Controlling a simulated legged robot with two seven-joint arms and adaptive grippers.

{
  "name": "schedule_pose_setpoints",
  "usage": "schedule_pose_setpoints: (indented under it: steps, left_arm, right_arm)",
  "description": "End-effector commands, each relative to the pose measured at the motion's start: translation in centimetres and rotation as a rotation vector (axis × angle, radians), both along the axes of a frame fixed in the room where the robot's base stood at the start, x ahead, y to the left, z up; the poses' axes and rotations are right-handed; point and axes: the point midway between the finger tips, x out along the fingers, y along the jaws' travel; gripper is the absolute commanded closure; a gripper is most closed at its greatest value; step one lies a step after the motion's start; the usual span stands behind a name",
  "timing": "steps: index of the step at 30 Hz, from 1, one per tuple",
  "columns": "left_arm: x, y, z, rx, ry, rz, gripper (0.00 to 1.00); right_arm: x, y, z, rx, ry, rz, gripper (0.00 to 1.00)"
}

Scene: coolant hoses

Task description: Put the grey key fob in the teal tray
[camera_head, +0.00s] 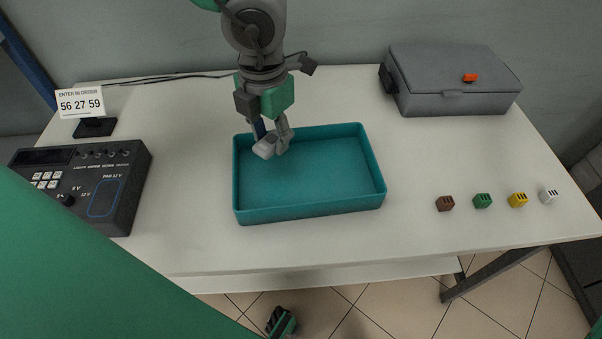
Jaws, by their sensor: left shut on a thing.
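The grey key fob (265,148) is small and light grey. It is between the fingertips of my left gripper (271,139), which is shut on it. The gripper points down over the back left part of the teal tray (310,215). The tray is a shallow rectangular box on the white table, and its visible floor is empty. I cannot tell whether the fob touches the tray floor.
A control box (85,185) and a sign reading 56 27 59 (80,102) stand at the left. A grey case (455,82) is at the back right. Several small coloured blocks, including a brown one (445,203), line the right front.

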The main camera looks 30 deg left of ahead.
Motion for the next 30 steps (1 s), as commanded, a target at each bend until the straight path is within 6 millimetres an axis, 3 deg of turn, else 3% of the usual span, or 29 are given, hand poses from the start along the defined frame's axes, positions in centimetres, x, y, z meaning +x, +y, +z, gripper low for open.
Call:
schedule_pose_setpoints:
  steps: [7,14,21,30]
  left_arm:
    - [-0.1,0.1,-4.8,0.004,0.003,0.019,0.97]
    - [-0.1,0.0,-6.6,0.001,0.001,0.018,0.97]
    - [0.0,0.0,-9.8,0.002,0.002,0.016,0.97]
    - [0.0,0.0,-9.9,0.001,0.0,0.017,0.97]
  right_arm:
    - [0.0,0.0,-2.0,0.0,0.0,0.0,0.6]
    - [0.0,0.0,-2.6,0.0,0.0,0.0,0.6]
    - [0.0,0.0,-4.0,0.0,0.0,0.0,0.6]
    - [0.0,0.0,-3.9,0.0,0.0,0.0,0.6]
